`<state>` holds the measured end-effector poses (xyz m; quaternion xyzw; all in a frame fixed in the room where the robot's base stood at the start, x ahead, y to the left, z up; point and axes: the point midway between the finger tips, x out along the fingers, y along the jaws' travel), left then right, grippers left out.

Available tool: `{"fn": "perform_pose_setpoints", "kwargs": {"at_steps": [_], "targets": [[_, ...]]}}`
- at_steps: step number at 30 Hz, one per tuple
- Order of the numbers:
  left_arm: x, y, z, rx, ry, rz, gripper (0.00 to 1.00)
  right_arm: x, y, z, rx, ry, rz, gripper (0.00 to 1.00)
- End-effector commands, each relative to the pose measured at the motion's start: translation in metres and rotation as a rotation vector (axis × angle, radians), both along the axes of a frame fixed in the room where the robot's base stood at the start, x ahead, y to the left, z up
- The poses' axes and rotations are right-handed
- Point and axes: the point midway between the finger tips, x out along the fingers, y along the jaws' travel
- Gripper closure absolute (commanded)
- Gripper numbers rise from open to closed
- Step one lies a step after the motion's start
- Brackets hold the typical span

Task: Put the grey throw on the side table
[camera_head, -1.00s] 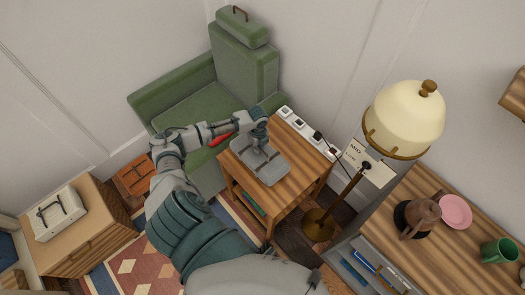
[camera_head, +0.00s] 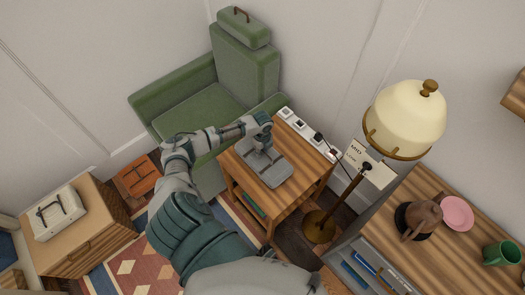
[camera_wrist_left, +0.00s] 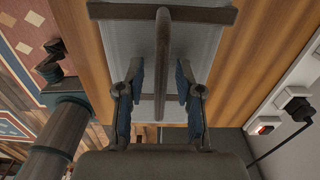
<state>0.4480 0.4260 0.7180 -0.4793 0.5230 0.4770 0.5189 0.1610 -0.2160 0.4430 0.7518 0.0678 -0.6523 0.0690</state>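The grey throw (camera_head: 274,174) is a flat folded bundle with a raised dark handle bar. It lies on the wooden side table (camera_head: 305,167), beside the green armchair. My left gripper (camera_head: 263,143) is over the throw's handle. In the left wrist view, the gripper's two fingers (camera_wrist_left: 160,68) stand apart on either side of the bar, with a gap on each side, so it is open. The pale top of the throw (camera_wrist_left: 200,45) lies beyond the fingers. My right gripper is not in view.
A power strip (camera_head: 300,124) runs along the table's back edge. The armchair (camera_head: 200,110) is at the left.

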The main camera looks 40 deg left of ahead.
Motion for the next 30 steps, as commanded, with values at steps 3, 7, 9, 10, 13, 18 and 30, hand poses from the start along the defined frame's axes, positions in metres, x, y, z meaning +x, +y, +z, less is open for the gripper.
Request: {"fn": "perform_pose_setpoints", "kwargs": {"at_steps": [3, 7, 9, 10, 13, 18, 30], "targets": [[0.000, 0.000, 0.003, 0.000, -0.001, 0.000, 0.65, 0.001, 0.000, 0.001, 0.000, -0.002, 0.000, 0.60], [0.001, 0.000, 0.020, 0.001, -0.003, 0.000, 0.65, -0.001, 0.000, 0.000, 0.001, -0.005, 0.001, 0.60], [0.001, 0.001, 0.035, 0.001, -0.005, 0.000, 0.65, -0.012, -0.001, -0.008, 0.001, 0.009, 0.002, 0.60], [0.001, 0.001, 0.042, 0.001, -0.004, -0.001, 0.65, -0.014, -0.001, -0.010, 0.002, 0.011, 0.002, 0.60], [0.001, 0.001, 0.065, 0.001, -0.004, -0.001, 0.65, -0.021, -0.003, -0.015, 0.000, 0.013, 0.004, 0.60], [0.001, 0.001, 0.099, 0.000, -0.003, -0.001, 0.65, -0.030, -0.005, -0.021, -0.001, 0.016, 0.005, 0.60], [0.001, 0.001, 0.120, -0.001, 0.000, 0.000, 0.65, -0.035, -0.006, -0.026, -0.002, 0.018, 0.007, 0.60]]}}
